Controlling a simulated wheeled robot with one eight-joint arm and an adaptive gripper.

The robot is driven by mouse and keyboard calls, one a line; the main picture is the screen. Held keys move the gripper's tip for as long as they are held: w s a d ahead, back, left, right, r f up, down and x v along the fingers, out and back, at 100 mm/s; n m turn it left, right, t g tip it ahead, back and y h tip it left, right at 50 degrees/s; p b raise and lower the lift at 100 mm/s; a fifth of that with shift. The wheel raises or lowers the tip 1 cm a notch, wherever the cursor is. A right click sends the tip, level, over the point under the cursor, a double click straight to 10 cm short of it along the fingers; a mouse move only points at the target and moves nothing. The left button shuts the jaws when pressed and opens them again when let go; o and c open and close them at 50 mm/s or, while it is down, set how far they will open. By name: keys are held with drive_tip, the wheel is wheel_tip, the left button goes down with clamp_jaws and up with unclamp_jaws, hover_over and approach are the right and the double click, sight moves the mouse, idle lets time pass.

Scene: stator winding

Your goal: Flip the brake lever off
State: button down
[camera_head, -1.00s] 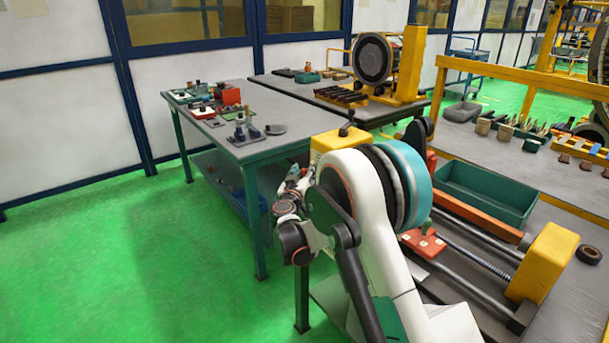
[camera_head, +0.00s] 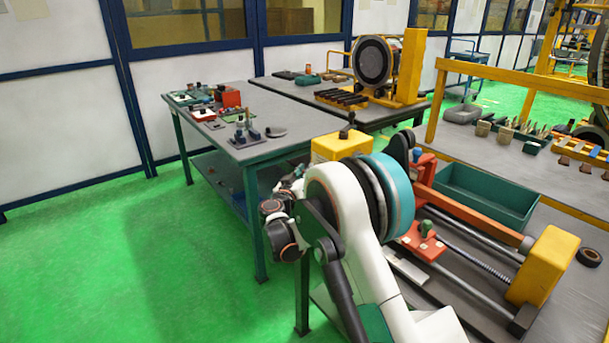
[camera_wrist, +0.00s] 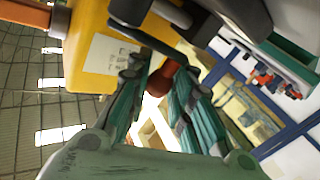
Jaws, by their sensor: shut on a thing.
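In the wrist view, my gripper (camera_wrist: 168,78) has its two teal and dark fingers on either side of a reddish-brown knob (camera_wrist: 159,80), which looks like the end of the brake lever. The gripper is shut on this knob, close beside a yellow housing (camera_wrist: 90,50) with a pale label. The rest of the lever is largely hidden by the fingers and dark parts. In the head view, the yellow housing (camera_head: 328,150) stands behind my arm.
A winding machine with rods and a yellow end block (camera_head: 543,265) lies right of my arm. A green tray (camera_head: 487,196) sits behind the rods. A grey worktable (camera_head: 225,155) with small parts stands at the left. Green floor is open at the far left.

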drive_tip(key=h, duration=0.1)
drive_tip(key=m+g+h, duration=0.1)
drive_tip(key=w+m+h, duration=0.1)
drive_tip(key=shift+d+g, duration=0.3)
drive_tip(key=shift+w+d+m+g+h, duration=0.15)
drive_tip(key=shift+d+m+g+h, duration=0.1)
drive_tip(key=shift+m+g+h, duration=0.45)
drive_tip(key=shift+w+d+m+g+h, duration=0.2)
drive_tip(key=shift+m+g+h, duration=0.3)
drive_tip(key=shift+h, duration=0.4)
drive_tip(key=shift+f, duration=0.1)
drive_tip(key=c, duration=1.4)
unclamp_jaws()
drive_tip(key=shift+d, duration=0.1)
drive_tip(key=shift+c, duration=0.2)
drive_tip(key=shift+s, duration=0.1)
drive_tip(key=shift+s+a, duration=0.25)
drive_tip(key=shift+a, duration=0.15)
drive_tip(key=v, duration=1.1)
